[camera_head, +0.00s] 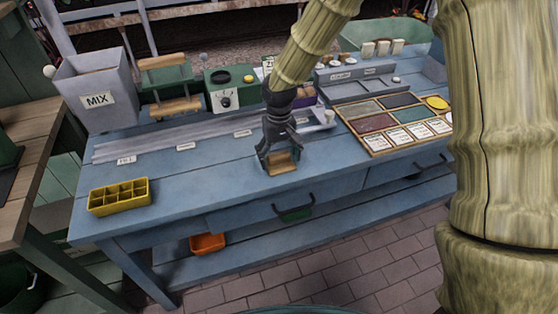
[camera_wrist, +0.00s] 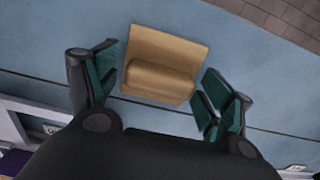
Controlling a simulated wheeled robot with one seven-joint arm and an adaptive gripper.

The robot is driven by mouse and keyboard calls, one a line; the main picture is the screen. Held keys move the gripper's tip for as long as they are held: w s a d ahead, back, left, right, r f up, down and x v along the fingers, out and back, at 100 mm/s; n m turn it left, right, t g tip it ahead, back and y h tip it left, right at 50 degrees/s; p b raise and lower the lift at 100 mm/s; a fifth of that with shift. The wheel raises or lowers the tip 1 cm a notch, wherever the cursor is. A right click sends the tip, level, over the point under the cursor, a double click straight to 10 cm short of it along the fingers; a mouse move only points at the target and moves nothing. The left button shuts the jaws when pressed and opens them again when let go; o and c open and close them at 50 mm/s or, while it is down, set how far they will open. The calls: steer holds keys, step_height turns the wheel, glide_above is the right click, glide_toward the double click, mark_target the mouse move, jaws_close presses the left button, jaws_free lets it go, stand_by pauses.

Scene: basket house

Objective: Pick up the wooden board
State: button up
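The wooden board (camera_head: 283,164) is a small tan piece on the blue workbench, near its front edge. In the wrist view the board (camera_wrist: 178,52) shows a flat part with a raised block along one side. My gripper (camera_head: 279,162) is open above the board and points down. In the wrist view its green-padded fingers (camera_wrist: 158,88) stand on either side of the board, with a gap at each side. Part of the board is hidden behind the fingers in the head view.
The blue workbench (camera_head: 180,195) holds a yellow compartment tray (camera_head: 120,196) at left, a grey MIX bin (camera_head: 97,91) and a green device (camera_head: 230,88) at the back. A framed wooden panel (camera_head: 392,122) lies to the right. The bench is clear around the board's left.

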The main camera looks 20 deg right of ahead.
mark_target(279, 154)
steer(key=c, duration=0.7)
steer(key=shift+r, duration=1.8)
steer(key=s+a, duration=0.1)
steer(key=s, duration=0.4)
steer(key=s+a+r+b, duration=0.1)
steer(key=s, duration=0.4)
steer(key=s+a+b, duration=0.1)
steer(key=s+a, duration=0.1)
steer(key=s, duration=0.3)
steer(key=shift+s+r, duration=0.2)
steer(key=shift+s, duration=0.05)
